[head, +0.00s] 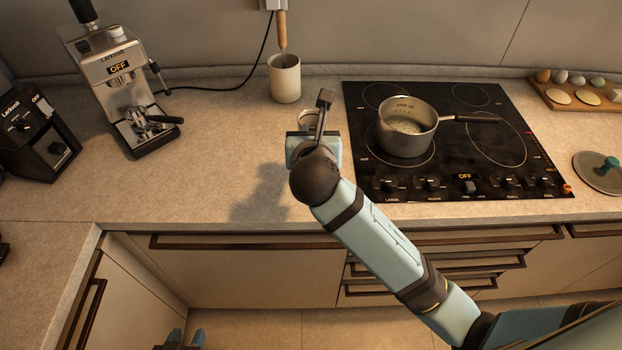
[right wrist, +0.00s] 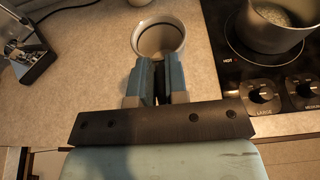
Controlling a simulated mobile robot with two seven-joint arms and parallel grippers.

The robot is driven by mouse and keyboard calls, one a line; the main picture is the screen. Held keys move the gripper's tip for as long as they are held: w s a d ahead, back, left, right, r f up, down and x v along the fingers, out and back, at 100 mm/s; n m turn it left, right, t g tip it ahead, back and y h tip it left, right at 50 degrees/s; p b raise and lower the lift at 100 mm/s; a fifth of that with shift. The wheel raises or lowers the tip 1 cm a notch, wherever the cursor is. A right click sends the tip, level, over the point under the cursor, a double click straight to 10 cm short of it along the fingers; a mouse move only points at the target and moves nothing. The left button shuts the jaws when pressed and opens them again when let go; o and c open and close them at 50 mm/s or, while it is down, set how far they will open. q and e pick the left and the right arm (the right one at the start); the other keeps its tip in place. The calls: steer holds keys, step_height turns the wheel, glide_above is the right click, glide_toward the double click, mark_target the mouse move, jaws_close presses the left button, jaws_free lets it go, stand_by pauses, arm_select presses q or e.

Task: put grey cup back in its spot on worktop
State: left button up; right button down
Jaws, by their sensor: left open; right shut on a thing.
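The grey cup (right wrist: 160,38) shows its round rim and interior just past my right fingertips in the right wrist view. In the head view only part of the cup (head: 309,117) shows behind my right wrist. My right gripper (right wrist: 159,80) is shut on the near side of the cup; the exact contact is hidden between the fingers. The cup is over the worktop (head: 225,150), left of the hob; I cannot tell whether it touches the surface. My left gripper (head: 186,339) is open and empty at the bottom edge of the head view, low in front of the drawers.
The black hob (head: 455,165) with a steel saucepan (head: 405,135) is right of the cup. A cream crock (head: 285,80) with a wooden-handled utensil stands behind it. A coffee machine (head: 120,80) and a black grinder (head: 38,135) stand left. The worktop between is clear.

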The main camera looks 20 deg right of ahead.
step_height(320, 180, down, 12)
steer(key=shift+f+b, duration=0.1)
steer(key=shift+b, duration=0.55)
steer(key=shift+f, duration=0.25)
arm_select(q)
steer(key=shift+a+f, duration=0.25)
steer(key=shift+f, duration=0.7)
steer(key=shift+s+r, duration=0.1)
arm_select(e)
steer(key=c, duration=1.1)
jaws_free()
steer(key=shift+f, duration=0.1)
steer(key=shift+c, duration=0.2)
